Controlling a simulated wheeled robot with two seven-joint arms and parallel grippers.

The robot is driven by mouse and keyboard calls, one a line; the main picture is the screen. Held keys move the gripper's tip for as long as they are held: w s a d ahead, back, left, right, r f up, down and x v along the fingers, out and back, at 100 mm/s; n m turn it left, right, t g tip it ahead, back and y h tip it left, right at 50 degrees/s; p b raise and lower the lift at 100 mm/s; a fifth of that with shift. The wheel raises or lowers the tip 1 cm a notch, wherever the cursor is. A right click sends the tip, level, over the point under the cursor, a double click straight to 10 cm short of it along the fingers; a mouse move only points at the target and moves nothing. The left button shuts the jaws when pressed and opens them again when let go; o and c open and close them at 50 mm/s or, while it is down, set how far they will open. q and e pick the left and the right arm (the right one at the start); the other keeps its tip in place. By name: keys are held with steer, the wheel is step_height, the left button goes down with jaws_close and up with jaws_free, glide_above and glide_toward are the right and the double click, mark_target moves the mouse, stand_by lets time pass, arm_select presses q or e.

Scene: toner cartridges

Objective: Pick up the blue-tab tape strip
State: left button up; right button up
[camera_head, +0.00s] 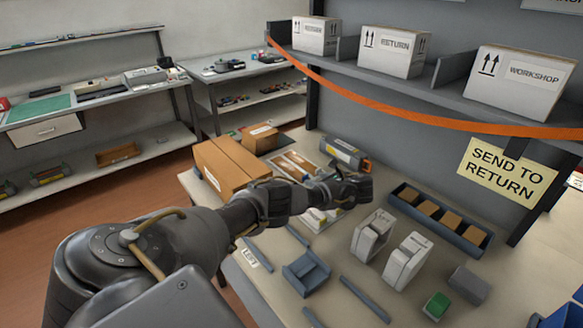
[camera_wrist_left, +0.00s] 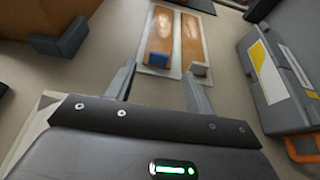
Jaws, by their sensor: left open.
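The blue-tab tape strip (camera_wrist_left: 160,38) is orange-brown with a blue tab (camera_wrist_left: 158,60) at its near end. It lies on a pale card beside a similar strip (camera_wrist_left: 190,42) with a whitish tab (camera_wrist_left: 200,68). In the head view the card with the strips (camera_head: 296,162) lies between the cardboard box and the grey cartridge, and the tab colours are too small to tell. My left gripper (camera_wrist_left: 160,72) is open and empty, its fingers apart just on the near side of the tabs. It also shows in the head view (camera_head: 332,177). My right gripper is not in view.
A grey cartridge (camera_wrist_left: 275,80) with an orange handle lies to the right of the strips. Cardboard boxes (camera_head: 225,165) stand at the left. A blue-grey tray (camera_head: 445,215) with brown blocks and upright pale cartridges (camera_head: 370,235) occupy the table's right. A shelf with labelled boxes (camera_head: 393,52) is above.

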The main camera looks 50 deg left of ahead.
mark_target(306, 176)
arm_select(q)
steer(key=shift+x, duration=0.95)
steer(key=shift+a+f, duration=0.15)
steer(key=shift+a, duration=0.2)
steer(key=x, duration=0.4)
steer(key=shift+a, duration=0.25)
steer(key=c, duration=0.7)
